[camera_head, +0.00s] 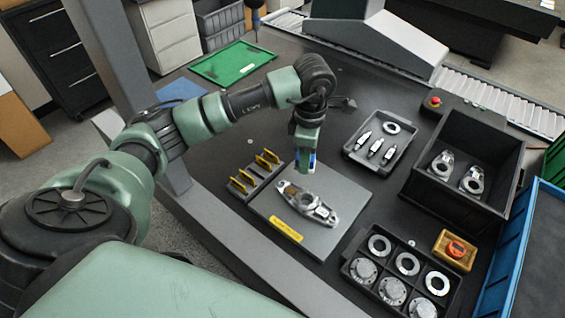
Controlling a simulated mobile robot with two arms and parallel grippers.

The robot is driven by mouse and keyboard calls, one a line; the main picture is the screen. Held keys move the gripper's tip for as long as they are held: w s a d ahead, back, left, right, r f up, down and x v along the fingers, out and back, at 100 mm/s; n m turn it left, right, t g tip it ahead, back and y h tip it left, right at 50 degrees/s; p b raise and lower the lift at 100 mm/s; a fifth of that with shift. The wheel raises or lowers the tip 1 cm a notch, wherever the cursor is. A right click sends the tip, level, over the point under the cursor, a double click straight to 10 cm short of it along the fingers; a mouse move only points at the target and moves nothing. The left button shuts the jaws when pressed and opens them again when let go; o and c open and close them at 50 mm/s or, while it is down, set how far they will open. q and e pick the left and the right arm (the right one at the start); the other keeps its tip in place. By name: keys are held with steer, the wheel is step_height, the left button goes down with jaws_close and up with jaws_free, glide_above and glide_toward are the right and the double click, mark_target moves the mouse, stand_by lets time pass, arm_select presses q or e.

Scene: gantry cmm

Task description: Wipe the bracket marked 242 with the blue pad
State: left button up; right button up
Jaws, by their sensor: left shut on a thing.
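A silver metal bracket (313,207) lies on a flat grey plate (334,239). A yellow label (286,230) is on the plate in front of it, its writing too small to read. My left gripper (306,166) points down above the plate, just behind the bracket's far end. It is shut on the blue pad (312,162), which is mostly hidden by the fingers. I cannot tell whether the pad touches the bracket. Two similar metal brackets (443,163) lie in a black bin (485,136) on the right. My right gripper is not in view.
A rack with yellow-handled tools (266,160) stands left of the plate. A tray of probes (361,159) lies behind it to the right. A compartment tray of rings and discs (347,270), an orange box (455,250) and a blue crate (512,250) are at the right front.

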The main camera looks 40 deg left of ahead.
arm_select(q)
steer(key=w+a+f+n+b, duration=0.1)
steer(key=a+f+n+b, duration=0.2)
steer(key=a+f+n, duration=0.4)
steer(key=shift+w+f+n+b, duration=0.25)
steer(key=shift+f+n+b, duration=0.1)
steer(key=shift+f+n, duration=2.4)
steer(key=shift+a, duration=0.1)
